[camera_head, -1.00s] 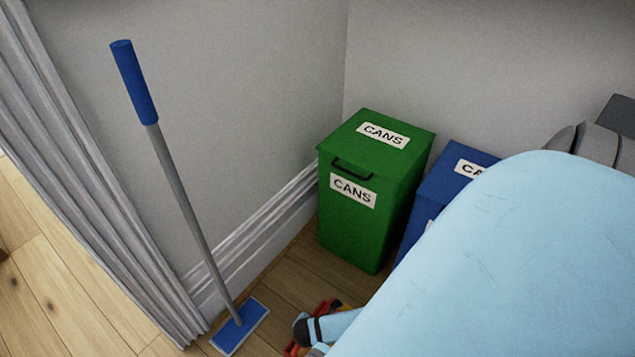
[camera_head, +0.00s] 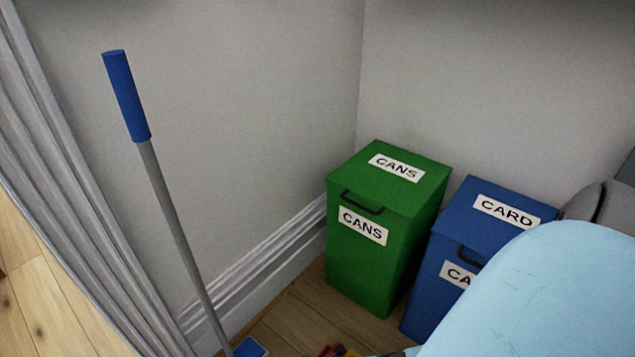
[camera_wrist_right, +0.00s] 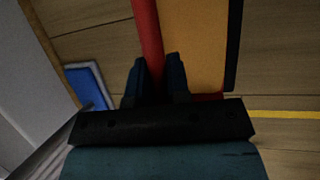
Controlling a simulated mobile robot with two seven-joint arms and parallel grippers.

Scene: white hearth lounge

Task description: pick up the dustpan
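The dustpan, red and yellow, shows only as a small patch (camera_head: 335,350) at the bottom edge of the head view. In the right wrist view I see a red bar (camera_wrist_right: 148,30) beside a broad yellow panel (camera_wrist_right: 192,45) with a dark right edge. My right gripper (camera_wrist_right: 156,72) has its two dark fingers on either side of the red bar, close against it, so it appears shut on it. I cannot tell whether the dustpan is off the floor. My left gripper is in neither view.
A mop with a blue handle (camera_head: 127,95) leans at left; its blue pad (camera_wrist_right: 86,86) shows in the wrist view. A green CANS bin (camera_head: 365,270) and a blue CARD bin (camera_head: 425,285) stand by the wall. A grey curtain (camera_head: 60,190) hangs at left.

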